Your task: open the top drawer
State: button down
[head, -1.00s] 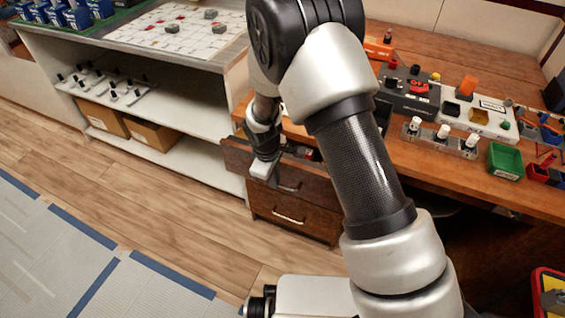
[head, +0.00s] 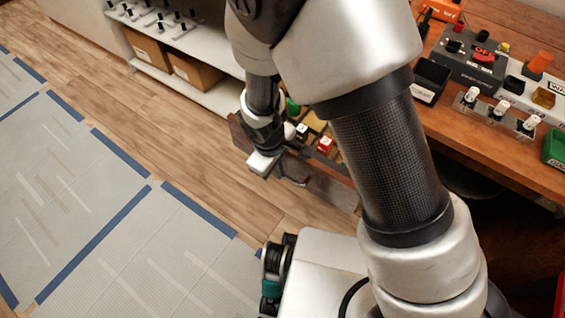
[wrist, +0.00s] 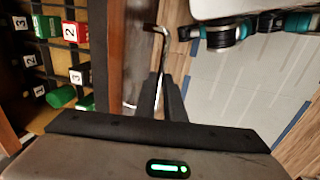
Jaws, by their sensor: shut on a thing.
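The top drawer (head: 325,185) is pulled out, with its dark wooden front standing away from the desk. In the wrist view the drawer front (wrist: 122,45) runs up the picture, with the metal handle (wrist: 160,40) on its outer side. My gripper (wrist: 160,85) is shut on the handle bar. In the head view my gripper (head: 264,163) is at the left part of the drawer front. Inside the drawer are several red, green and white numbered pieces (wrist: 75,32) in a dark grid. My arm hides part of the drawer and the lower drawer.
The desk (head: 460,125) at right carries a grey box with a red switch (head: 485,57) and other parts. A white shelf (head: 205,75) with cardboard boxes (head: 195,72) stands behind at left. Open floor with grey mats (head: 90,200) lies to the left.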

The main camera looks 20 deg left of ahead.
jog(key=c, duration=1.8)
grip_release()
jog(key=shift+c, duration=0.2)
jog(key=s+r+p, duration=0.1)
jog(key=r+p, duration=0.1)
jog(key=r, duration=0.6)
jog(key=s+a+r+p, duration=0.1)
jog(key=s+r+p, duration=0.1)
jog(key=r, duration=0.7)
jog(key=shift+p, duration=0.3)
jog(key=shift+r, duration=0.1)
